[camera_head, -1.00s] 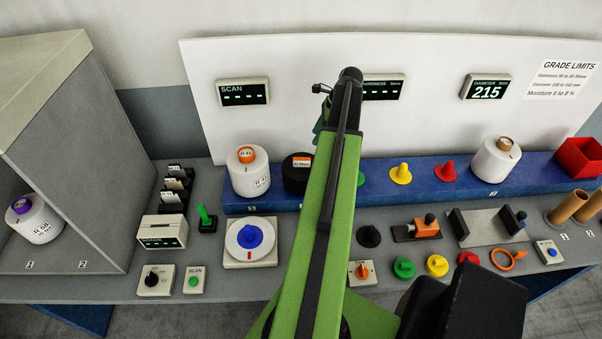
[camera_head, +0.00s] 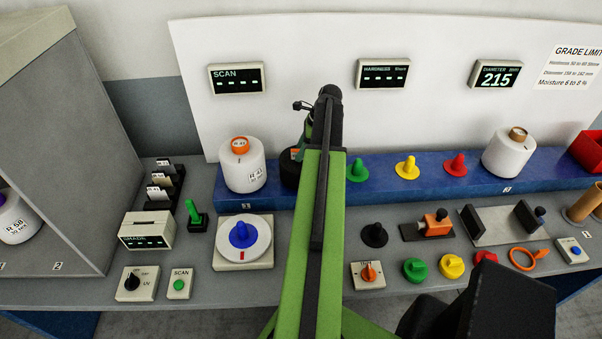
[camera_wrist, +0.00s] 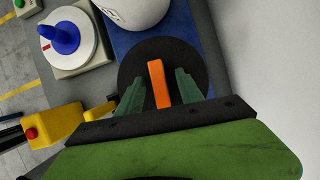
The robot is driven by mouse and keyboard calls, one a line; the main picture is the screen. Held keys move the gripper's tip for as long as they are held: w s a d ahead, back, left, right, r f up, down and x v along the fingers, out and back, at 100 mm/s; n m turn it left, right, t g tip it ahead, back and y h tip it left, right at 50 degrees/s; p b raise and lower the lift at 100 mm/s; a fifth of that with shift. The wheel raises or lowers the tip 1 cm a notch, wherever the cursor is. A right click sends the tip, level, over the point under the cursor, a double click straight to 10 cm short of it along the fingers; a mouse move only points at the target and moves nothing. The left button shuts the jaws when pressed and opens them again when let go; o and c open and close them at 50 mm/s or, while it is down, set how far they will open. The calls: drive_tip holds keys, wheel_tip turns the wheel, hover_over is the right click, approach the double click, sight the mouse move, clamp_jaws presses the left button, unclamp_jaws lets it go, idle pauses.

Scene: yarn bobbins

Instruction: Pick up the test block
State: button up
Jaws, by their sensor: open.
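The test block appears to be the black round disc (camera_head: 289,171) on the blue shelf, right of a white bobbin. In the wrist view the disc (camera_wrist: 135,62) shows an orange bar (camera_wrist: 159,86) across its top. My gripper (camera_wrist: 159,74) is open, with one green finger on each side of the orange bar. Gaps show between the bar and both fingers; I cannot tell how far down the fingertips reach. In the head view my gripper (camera_head: 304,140) is over the disc, and my arm hides part of both.
A white bobbin with an orange top (camera_head: 242,166) stands close to the disc's left. A turntable with a blue cone (camera_head: 242,240) is in front. Green, yellow and red pegs (camera_head: 407,168) stand along the shelf to the right. A white panel (camera_head: 430,110) rises behind.

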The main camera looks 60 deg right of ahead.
drive_tip(key=shift+w+a+f, duration=0.1)
drive_tip(key=shift+f, duration=0.15)
drive_tip(key=shift+c, duration=0.2)
clamp_jaws()
idle(1.1)
